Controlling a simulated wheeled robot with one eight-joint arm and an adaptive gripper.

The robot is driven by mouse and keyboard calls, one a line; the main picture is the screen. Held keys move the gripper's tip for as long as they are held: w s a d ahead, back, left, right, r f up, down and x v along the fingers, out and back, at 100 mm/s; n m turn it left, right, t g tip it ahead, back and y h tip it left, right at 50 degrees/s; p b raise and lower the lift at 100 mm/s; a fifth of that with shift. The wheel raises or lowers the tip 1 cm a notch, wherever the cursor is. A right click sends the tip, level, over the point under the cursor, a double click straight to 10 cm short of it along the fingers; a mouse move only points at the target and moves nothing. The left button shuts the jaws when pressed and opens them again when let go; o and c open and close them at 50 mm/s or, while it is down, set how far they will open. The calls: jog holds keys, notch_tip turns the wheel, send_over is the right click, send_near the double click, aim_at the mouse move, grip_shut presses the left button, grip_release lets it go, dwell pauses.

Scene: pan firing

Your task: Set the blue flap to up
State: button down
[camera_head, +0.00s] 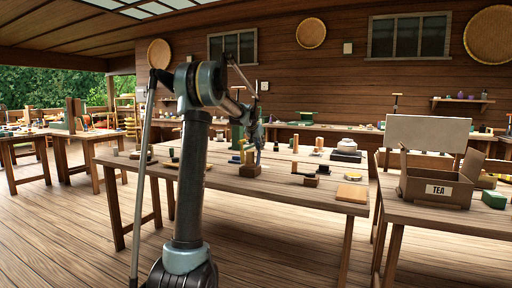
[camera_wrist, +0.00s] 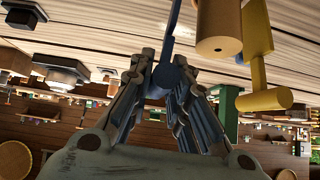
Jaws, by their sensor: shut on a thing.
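The blue flap (camera_wrist: 172,25) shows in the wrist view as a narrow blue bar with a rounded end between my fingertips. My gripper (camera_wrist: 168,78) is closed around that blue end, with one finger on each side. In the head view my gripper (camera_head: 253,150) is over the middle of the central table, and the flap is too small and covered to make out clearly. The exact tilt of the flap cannot be told.
In the wrist view a wooden cylinder (camera_wrist: 219,32), a yellow lever (camera_wrist: 263,75) and a green post (camera_wrist: 229,108) stand close to my gripper. The central table (camera_head: 270,188) carries several small items. A TEA box (camera_head: 437,190) stands on the right table.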

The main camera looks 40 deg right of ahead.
jog(key=shift+w, duration=0.15)
jog(key=c, duration=1.5)
grip_release()
jog(key=v, duration=1.2)
